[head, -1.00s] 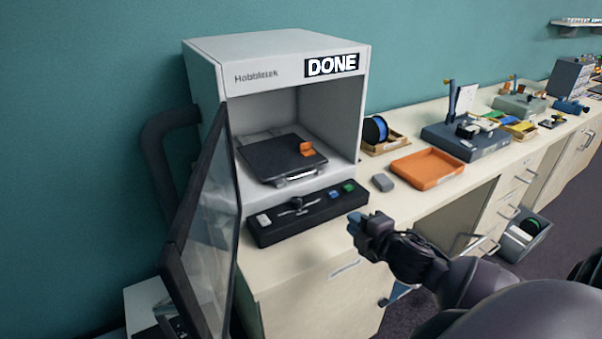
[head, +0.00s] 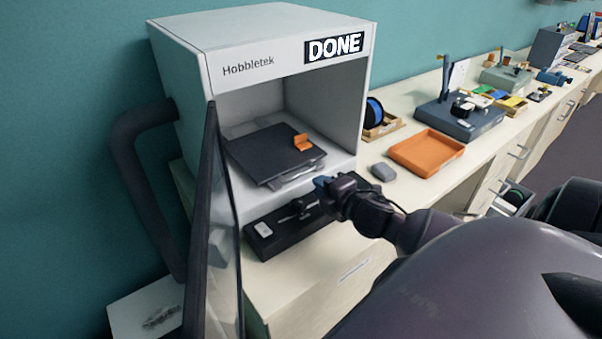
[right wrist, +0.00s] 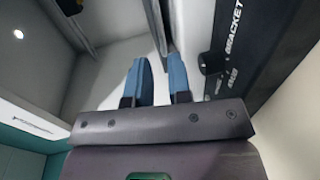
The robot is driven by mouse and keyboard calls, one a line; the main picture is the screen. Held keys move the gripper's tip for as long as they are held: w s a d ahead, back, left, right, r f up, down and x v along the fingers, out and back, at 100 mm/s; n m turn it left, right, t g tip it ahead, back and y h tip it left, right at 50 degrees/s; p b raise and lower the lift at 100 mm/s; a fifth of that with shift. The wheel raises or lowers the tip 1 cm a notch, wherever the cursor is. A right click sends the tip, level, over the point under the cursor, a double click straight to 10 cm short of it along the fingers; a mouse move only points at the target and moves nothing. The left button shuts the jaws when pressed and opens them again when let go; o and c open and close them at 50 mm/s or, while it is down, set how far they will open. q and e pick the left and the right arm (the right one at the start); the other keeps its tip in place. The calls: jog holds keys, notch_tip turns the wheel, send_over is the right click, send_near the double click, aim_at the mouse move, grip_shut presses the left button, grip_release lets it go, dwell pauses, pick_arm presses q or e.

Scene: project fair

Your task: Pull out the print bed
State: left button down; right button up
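The print bed (head: 255,157) is a dark plate inside the white printer (head: 190,90). It has a silver handle (head: 297,177) at its front edge and an orange printed part (head: 302,142) on top. My right gripper (head: 320,184) is just in front and to the right of the handle. In the right wrist view, its two blue fingers (right wrist: 160,82) stand apart, and a silver bar (right wrist: 156,28), seemingly the handle, lines up with the gap. I cannot tell whether they touch it. My left gripper is not in view.
A grey block (head: 383,172) and an orange tray (head: 427,152) stand to the right on the counter.

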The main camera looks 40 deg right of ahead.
aim_at(302, 182)
jog(key=x, duration=0.8)
jog(key=shift+w+f, duration=0.1)
jog(key=shift+w, duration=0.05)
jog(key=shift+c, duration=0.3)
grip_shut()
